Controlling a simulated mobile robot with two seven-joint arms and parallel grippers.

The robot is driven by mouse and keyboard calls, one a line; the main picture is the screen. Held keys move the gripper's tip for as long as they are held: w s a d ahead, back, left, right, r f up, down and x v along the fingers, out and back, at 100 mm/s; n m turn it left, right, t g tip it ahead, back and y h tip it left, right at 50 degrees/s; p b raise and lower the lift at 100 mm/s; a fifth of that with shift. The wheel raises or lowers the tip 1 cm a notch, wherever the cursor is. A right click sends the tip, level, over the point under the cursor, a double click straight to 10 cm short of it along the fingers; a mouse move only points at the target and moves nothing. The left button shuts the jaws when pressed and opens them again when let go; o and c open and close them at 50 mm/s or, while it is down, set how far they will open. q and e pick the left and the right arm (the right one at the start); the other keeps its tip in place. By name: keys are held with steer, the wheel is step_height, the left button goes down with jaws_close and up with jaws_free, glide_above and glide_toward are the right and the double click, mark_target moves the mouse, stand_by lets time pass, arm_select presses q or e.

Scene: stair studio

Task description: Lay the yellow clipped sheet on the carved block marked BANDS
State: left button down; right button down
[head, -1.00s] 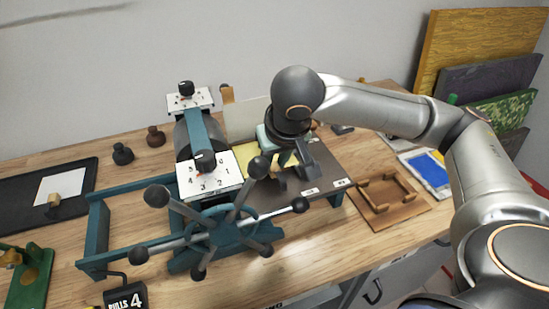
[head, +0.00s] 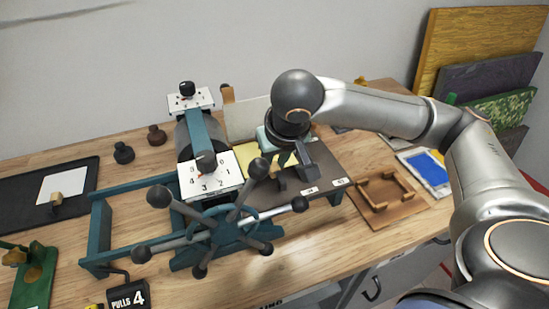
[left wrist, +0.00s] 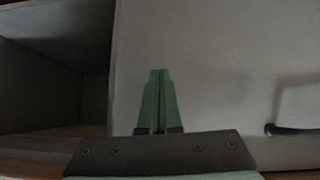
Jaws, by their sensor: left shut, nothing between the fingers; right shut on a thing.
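The yellow clipped sheet (head: 243,152) shows as a small patch on the press, between the roller and my right gripper; most of it is hidden. My right gripper (head: 279,176) points down over the dark press bed (head: 325,168). It is shut on the sheet, though its wrist hides the exact grip. Two small white labels (head: 310,190) sit at the bed's front edge, too small to read. I cannot make out the carved block marked BANDS. My left gripper (left wrist: 160,90) is shut and empty before a grey cabinet front in the left wrist view.
The press roller (head: 193,135) and spoked hand wheel (head: 218,230) stand left of my right gripper. A wooden frame board (head: 385,197) and a blue-faced sheet (head: 428,170) lie to the right. A "PULLS 4" counter (head: 127,296) is at the front left.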

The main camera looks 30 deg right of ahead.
stand_by(0.3)
steer(key=c, duration=0.6)
jaws_free()
